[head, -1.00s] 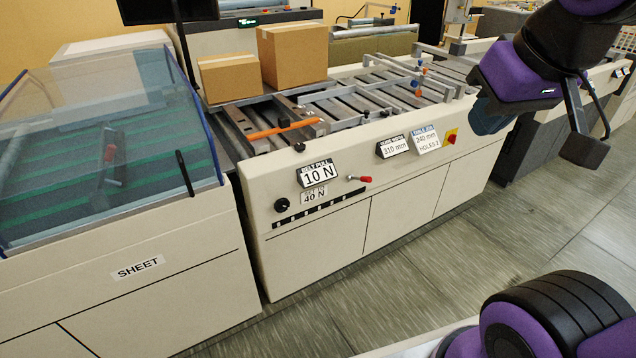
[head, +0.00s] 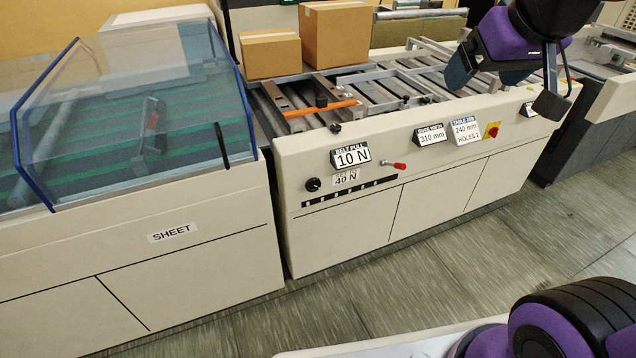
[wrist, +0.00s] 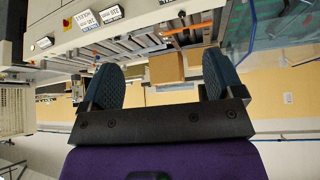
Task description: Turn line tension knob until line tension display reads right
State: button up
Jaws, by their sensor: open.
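A round black knob (head: 313,184) is on the cream front panel of the middle machine, at its left end. Above and right of it, a display labelled BELT PULL (head: 351,156) reads 10 N. A small plate (head: 346,178) below the display shows 40 N. I see no label reading line tension. My gripper (head: 486,72) is at the upper right of the head view, above the roller bed and well apart from the knob. In the wrist view my gripper (wrist: 164,78) has its two blue-grey pads wide apart with nothing between them; the picture is upside down.
A red-tipped lever (head: 398,166) juts out right of the display. Signs reading 310 mm (head: 431,136) and 240 mm (head: 465,130) stand farther right, near a red button (head: 492,131). Cardboard boxes (head: 337,37) sit on top. A glass-hooded SHEET machine (head: 172,233) is left. Floor in front is clear.

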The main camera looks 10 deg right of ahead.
jog(key=w+a+f+n+t, duration=0.1)
jog(key=w+a+f+t, duration=0.15)
jog(key=w, duration=1.05)
jog(key=n+t+y, duration=0.4)
jog(key=t, duration=0.3)
send_over(314, 186)
jog(key=s+d, duration=0.3)
jog(key=s, duration=0.2)
notch_tip(314, 186, down, 43)
jog(key=s+f+t, duration=0.1)
jog(key=s+f, duration=0.4)
jog(key=f, duration=0.5)
jog(key=shift+n, duration=0.4)
jog(key=x, duration=1)
jog(key=shift+w+a, duration=0.35)
jog(key=c, duration=0.9)
